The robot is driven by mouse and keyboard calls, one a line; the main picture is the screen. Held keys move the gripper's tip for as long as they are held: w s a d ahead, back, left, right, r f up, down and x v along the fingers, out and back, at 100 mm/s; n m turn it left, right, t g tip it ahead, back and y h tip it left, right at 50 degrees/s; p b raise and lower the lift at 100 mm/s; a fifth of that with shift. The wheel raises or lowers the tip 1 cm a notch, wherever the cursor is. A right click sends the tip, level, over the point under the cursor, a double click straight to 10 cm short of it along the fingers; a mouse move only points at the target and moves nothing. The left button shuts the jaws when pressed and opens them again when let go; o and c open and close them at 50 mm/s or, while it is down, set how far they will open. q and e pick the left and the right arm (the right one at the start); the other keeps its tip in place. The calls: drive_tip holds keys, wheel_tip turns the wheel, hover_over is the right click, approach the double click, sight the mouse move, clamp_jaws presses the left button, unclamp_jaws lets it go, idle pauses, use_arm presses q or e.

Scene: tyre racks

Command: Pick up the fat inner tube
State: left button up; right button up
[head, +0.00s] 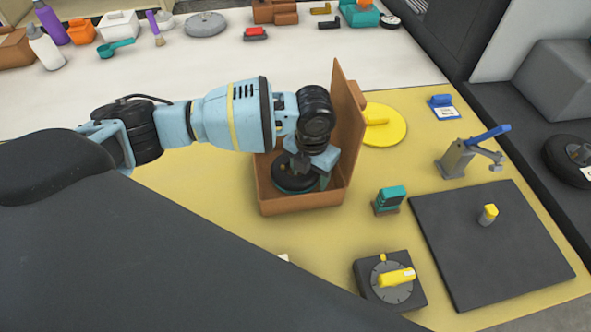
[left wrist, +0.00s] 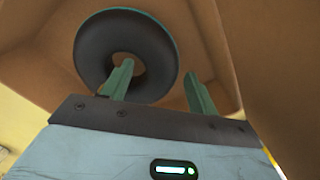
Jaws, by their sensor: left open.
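The fat inner tube (head: 287,180) is a thick black ring lying in a brown open box on the yellow mat. In the left wrist view the tube (left wrist: 97,55) shows as a dark ring with a teal outer edge. My left gripper (head: 309,174) reaches down into the box over the tube and hides part of it. Its two teal fingers are apart. In the left wrist view, one finger of the gripper (left wrist: 158,82) overlaps the tube's hole, and the other is outside its right edge. I cannot tell how deep they reach. My right gripper is not in view.
The brown box (head: 300,204) has a tall panel (head: 348,125) on its right side, close to my wrist. A yellow disc (head: 386,125) lies behind it. A teal item (head: 390,200), a dial box (head: 391,280) and a clamp (head: 462,158) stand to the right.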

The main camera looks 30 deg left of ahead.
use_arm(q)
drive_tip(key=shift+f, duration=0.4)
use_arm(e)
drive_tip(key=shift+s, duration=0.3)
